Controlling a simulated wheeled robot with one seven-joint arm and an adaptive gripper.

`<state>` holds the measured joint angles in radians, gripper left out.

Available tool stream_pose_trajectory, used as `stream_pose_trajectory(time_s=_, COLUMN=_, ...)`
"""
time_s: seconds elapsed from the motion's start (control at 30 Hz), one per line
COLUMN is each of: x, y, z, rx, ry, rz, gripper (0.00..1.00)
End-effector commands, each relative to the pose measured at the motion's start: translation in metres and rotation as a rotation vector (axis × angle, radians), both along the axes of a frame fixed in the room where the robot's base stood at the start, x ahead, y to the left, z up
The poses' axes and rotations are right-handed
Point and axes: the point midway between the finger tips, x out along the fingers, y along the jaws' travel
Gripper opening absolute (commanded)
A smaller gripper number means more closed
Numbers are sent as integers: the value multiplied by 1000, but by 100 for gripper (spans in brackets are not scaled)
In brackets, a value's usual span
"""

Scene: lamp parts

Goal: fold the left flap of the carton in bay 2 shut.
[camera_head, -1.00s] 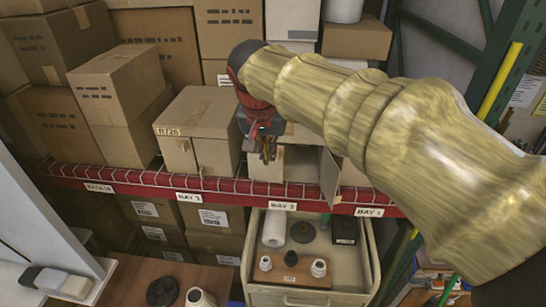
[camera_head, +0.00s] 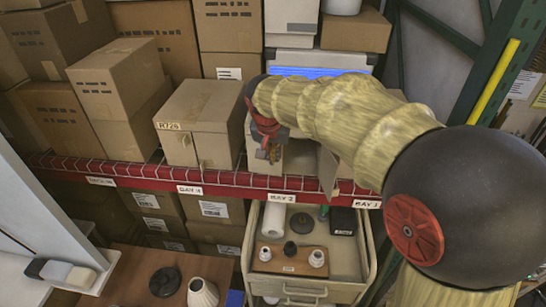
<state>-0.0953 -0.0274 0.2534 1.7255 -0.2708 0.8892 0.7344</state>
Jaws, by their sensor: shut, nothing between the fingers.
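The carton (camera_head: 298,160) in bay 2 stands on the shelf above its label, with its open side facing out. Its right flap (camera_head: 328,173) stands swung outward, past the shelf edge. A tan panel (camera_head: 256,165) at the left of the opening may be the left flap; my gripper and wrist cover part of it, so I cannot tell its angle. My gripper (camera_head: 272,154) is shut and empty, pointing down in front of the carton's left part. I cannot tell whether it touches the panel. My arm hides the carton's top.
A closed carton marked R726 (camera_head: 198,125) stands just left. The red shelf edge (camera_head: 230,181) runs below. Stacked cartons (camera_head: 118,90) fill the left.

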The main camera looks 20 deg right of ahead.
Motion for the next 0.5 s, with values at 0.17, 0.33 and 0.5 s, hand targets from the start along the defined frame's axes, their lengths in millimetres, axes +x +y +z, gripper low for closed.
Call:
stream_pose_trajectory(time_s=0.17, x=1, y=0, z=0, rx=0, ry=-1, rz=0, gripper=0)
stream_pose_trajectory(time_s=0.33, x=2, y=-1, z=0, rx=0, ry=-1, rz=0, gripper=0)
stream_pose_trajectory(time_s=0.5, x=15, y=-16, z=-1, rx=-1, ry=-1, rz=-2, gripper=0)
